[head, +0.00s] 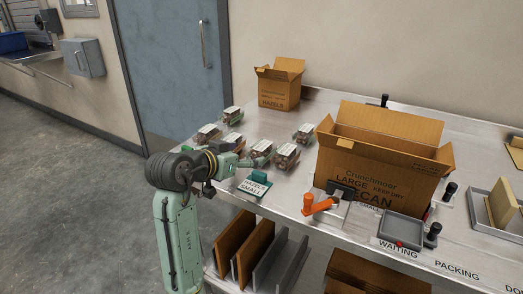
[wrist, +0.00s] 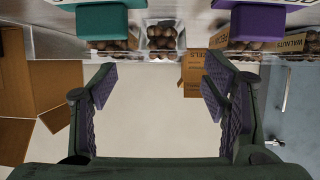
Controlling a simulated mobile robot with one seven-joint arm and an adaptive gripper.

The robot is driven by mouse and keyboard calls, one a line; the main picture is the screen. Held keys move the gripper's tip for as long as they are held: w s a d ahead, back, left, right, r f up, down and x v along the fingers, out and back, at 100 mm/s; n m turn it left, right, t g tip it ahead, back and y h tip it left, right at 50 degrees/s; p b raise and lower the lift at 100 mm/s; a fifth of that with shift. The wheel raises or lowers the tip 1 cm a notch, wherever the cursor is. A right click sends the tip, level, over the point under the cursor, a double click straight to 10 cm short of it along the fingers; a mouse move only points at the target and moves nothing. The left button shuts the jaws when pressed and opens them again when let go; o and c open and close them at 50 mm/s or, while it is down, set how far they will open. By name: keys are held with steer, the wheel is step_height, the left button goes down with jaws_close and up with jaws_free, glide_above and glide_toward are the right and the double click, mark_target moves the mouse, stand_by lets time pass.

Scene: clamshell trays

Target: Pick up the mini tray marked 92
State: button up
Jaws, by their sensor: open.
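Several clear clamshell mini trays of brown nuts with pale labels stand in a loose group on the metal table, among them a far one (head: 233,115), a right one (head: 305,133) and a near one (head: 286,155). No number is legible, so I cannot tell which is marked 92. My gripper (head: 249,160) is low beside the near trays. In the wrist view its jaws (wrist: 159,82) are wide apart with nothing between them. A tray of nuts (wrist: 162,38) shows beyond the fingertips, roughly centred between them; other trays show on both sides.
A small open carton (head: 279,90) stands behind the trays. A large open pecan carton (head: 370,165) stands to their right. A teal block with a hazels sign (head: 254,187) is at the table's front edge. A purple block (wrist: 256,22) shows in the wrist view.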

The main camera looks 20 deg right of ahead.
mark_target(253, 153)
steer(key=x, duration=0.3)
steer(key=shift+w+d+p, duration=0.2)
steer(key=shift+w+p, duration=0.05)
steer(key=shift+p, duration=0.1)
steer(key=c, duration=1.2)
